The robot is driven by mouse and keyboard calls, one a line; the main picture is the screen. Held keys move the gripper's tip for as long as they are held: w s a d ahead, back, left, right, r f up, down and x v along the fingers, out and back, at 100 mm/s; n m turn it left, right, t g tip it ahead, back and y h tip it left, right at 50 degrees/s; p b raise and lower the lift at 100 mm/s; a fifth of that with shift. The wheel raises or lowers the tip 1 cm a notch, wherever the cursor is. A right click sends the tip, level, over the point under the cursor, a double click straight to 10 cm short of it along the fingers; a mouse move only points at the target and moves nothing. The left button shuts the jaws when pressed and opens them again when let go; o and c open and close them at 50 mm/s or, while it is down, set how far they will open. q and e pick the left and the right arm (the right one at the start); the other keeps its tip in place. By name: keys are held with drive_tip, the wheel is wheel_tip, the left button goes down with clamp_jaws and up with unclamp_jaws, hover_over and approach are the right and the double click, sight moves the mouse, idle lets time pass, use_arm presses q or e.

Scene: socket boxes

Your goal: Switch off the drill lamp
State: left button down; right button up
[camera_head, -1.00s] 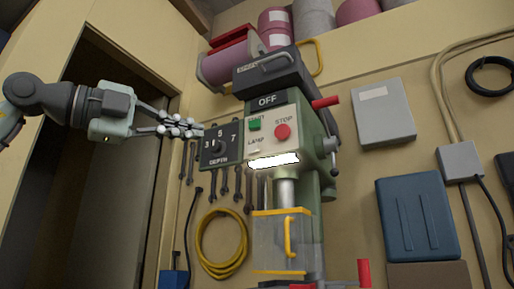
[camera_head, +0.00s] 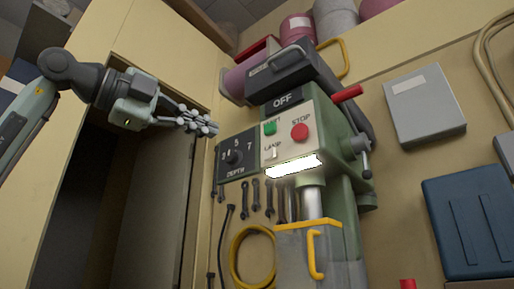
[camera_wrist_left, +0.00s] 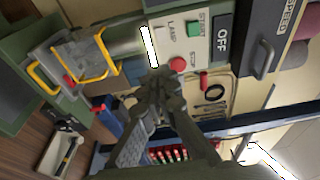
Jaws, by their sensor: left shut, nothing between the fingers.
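The green drill press (camera_head: 337,135) has a control panel with a green START button (camera_head: 270,127), a red STOP button (camera_head: 299,132) and a small pale lamp switch (camera_head: 274,153) by the LAMP label. The lamp (camera_head: 293,166) below glows bright white. It also glows in the left wrist view (camera_wrist_left: 150,46), beside the LAMP lettering. My left gripper (camera_head: 212,128) is shut and empty. In the head view its fingertips show left of the panel, just above the black depth dial plate (camera_head: 236,157). In the left wrist view the fingers (camera_wrist_left: 155,78) show below the panel. My right gripper is not in view.
A clear guard (camera_head: 300,250) with a yellow handle hangs below the lamp. Wrenches (camera_head: 256,194) and a yellow cable coil (camera_head: 237,258) hang on the wall. A grey box (camera_head: 425,107) is at the right.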

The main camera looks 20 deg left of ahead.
use_arm(q)
approach(273, 154)
drive_tip(key=p+x, duration=0.2)
drive_tip(key=x, duration=0.3)
drive_tip(key=shift+w+d+r, duration=0.1)
drive_tip(key=shift+w+d, duration=0.1)
drive_tip(key=shift+w, duration=0.05)
drive_tip(key=shift+w+d, duration=0.3)
drive_tip(key=shift+w, duration=0.25)
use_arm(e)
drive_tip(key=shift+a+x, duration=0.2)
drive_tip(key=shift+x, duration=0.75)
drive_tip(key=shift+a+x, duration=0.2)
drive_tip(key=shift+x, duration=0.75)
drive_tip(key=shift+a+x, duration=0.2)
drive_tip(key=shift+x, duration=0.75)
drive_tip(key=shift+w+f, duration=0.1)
